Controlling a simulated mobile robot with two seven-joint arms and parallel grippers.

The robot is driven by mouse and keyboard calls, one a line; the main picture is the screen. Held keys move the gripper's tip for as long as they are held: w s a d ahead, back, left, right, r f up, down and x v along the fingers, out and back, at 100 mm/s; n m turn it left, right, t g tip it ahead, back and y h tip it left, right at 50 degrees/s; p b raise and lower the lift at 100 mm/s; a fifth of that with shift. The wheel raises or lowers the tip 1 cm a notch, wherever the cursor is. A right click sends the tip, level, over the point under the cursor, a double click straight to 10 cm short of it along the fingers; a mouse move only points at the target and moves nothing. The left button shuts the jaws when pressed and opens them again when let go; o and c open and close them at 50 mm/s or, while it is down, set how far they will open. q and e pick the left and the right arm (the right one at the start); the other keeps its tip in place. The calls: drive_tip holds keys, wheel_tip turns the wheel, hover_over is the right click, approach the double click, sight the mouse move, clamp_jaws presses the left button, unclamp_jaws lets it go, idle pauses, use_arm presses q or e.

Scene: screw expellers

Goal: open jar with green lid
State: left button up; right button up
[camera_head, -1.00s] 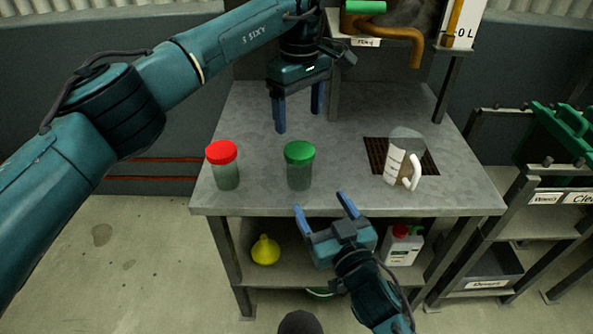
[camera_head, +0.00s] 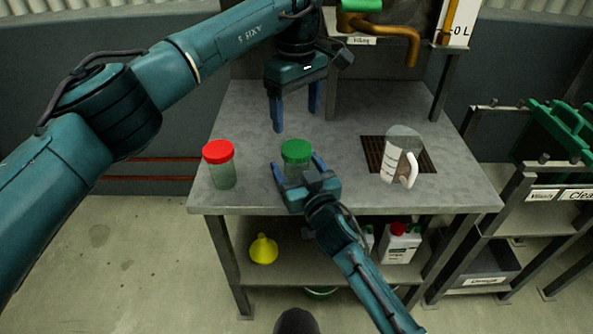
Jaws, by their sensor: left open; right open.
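The jar with the green lid (camera_head: 296,152) stands upright on the grey table, lid on. My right gripper (camera_head: 295,168) is open at the jar's front, with one blue finger on each side of the jar body. Its hand hides the lower part of the jar, and I cannot tell whether the fingers touch it. My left gripper (camera_head: 295,118) is open and empty, pointing down above and behind the green lid.
A jar with a red lid (camera_head: 219,164) stands to the left. A measuring jug (camera_head: 402,157) stands at the right by a dark grate (camera_head: 372,150). The lower shelf holds a yellow funnel (camera_head: 263,249) and a white bottle (camera_head: 400,244).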

sight(297, 148)
drive_tip(key=shift+c, duration=0.5)
drive_tip(key=c, duration=1.5)
use_arm(q)
drive_tip(key=m, duration=0.4)
drive_tip(key=shift+m, duration=0.4)
use_arm(e)
clamp_jaws()
use_arm(q)
drive_tip(key=m, duration=0.4)
drive_tip(key=shift+f, duration=4)
drive_tip(key=shift+c, duration=0.4)
